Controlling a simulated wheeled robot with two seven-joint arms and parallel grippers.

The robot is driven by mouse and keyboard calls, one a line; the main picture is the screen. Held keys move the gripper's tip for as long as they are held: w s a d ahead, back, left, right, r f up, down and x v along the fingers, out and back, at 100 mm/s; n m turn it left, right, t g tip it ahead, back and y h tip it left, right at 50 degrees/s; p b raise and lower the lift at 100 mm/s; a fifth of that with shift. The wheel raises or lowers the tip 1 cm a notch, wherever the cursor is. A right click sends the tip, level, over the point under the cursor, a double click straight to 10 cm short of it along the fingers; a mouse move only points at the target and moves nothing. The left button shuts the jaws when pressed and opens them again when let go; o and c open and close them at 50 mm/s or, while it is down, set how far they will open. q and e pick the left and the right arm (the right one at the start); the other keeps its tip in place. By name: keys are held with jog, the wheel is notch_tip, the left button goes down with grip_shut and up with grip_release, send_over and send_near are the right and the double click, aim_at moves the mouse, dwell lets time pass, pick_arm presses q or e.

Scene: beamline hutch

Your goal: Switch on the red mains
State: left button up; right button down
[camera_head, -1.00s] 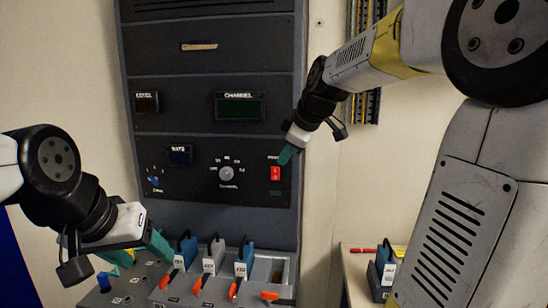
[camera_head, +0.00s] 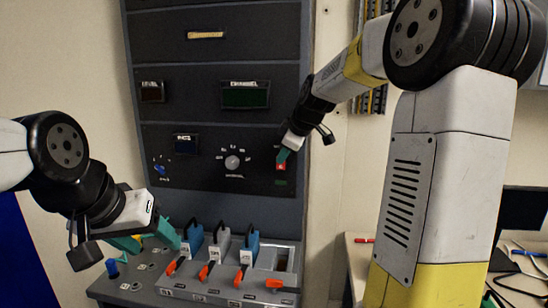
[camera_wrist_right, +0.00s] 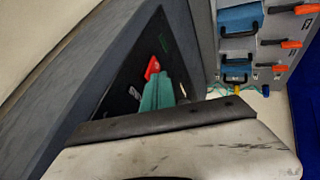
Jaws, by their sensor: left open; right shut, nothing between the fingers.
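The red mains switch (camera_head: 281,166) is a small red rocker at the right of the rack's lower dark panel. My right gripper (camera_head: 284,154) is shut and empty, its teal fingertips at the switch's upper edge and partly covering it. In the right wrist view the red switch (camera_wrist_right: 152,68) shows just beyond the shut teal fingers (camera_wrist_right: 157,88). I cannot tell whether they touch it. My left gripper (camera_head: 152,238) is open, with teal fingers, above the left part of the grey bench unit.
The panel also has a central knob (camera_head: 232,162) and a blue knob (camera_head: 160,169). Below, the grey unit (camera_head: 205,292) holds several blue and grey modules with orange levers. A side table (camera_head: 357,262) with pens and cables stands at the right.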

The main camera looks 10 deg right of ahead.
jog(key=shift+w+d, duration=0.1)
jog(key=shift+w, duration=0.2)
jog(key=shift+r, duration=0.15)
jog(key=shift+r, duration=0.75)
